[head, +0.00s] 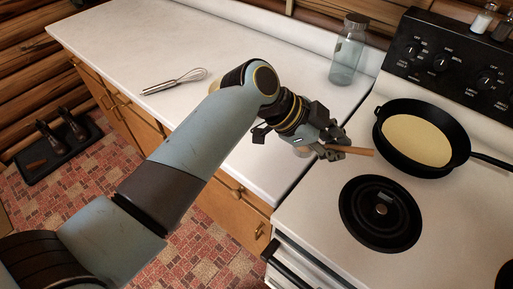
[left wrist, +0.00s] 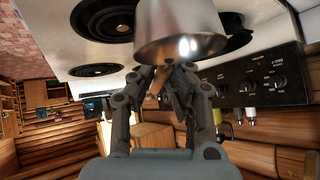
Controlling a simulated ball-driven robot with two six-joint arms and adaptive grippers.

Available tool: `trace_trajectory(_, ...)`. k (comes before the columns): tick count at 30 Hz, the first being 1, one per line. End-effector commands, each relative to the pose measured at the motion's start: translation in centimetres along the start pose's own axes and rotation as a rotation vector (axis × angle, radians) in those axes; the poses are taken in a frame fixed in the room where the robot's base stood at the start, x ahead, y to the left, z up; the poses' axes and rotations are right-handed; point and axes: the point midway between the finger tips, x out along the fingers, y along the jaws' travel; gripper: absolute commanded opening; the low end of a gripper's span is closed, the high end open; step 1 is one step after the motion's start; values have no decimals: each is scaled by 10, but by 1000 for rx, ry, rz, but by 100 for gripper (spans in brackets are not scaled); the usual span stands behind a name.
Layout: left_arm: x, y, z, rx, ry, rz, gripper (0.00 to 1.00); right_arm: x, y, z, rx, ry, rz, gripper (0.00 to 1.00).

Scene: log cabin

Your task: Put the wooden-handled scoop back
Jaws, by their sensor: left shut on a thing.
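My left gripper (head: 336,145) is shut on the wooden handle (head: 358,152) of the scoop, above the seam between the white counter and the stove. The handle's end sticks out to the right of the fingers. In the left wrist view the scoop's shiny metal cup (left wrist: 181,34) shows large just beyond the fingers, with a bit of handle between the fingertips (left wrist: 160,85). In the head view the cup is mostly hidden behind the gripper. My right gripper is in neither view.
A black pan (head: 463,145) holding a pale pancake (head: 416,139) sits on the stove, right of the gripper. A bare burner (head: 381,211) is in front. A glass jar (head: 347,50) and a whisk (head: 175,81) are on the counter (head: 125,38), whose left part is clear.

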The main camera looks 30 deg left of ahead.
Motion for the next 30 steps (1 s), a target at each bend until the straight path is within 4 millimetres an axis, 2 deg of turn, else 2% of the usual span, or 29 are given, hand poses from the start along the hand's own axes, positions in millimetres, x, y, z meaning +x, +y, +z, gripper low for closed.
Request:
trace_trajectory(5,-5,-2,35,5,-8,2,0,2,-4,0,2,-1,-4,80)
trace_trajectory(9,-10,-8,79,5,-9,1,0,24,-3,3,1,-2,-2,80)
trace_trajectory(12,-16,-12,104,4,-7,1,0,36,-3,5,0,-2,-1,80)
trace_trajectory(15,-22,-15,121,3,-5,2,0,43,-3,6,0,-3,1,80)
trace_trajectory(21,-25,-17,133,2,-1,1,0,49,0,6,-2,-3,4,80)
trace_trajectory(30,2,-8,160,1,0,1,0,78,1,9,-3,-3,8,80)
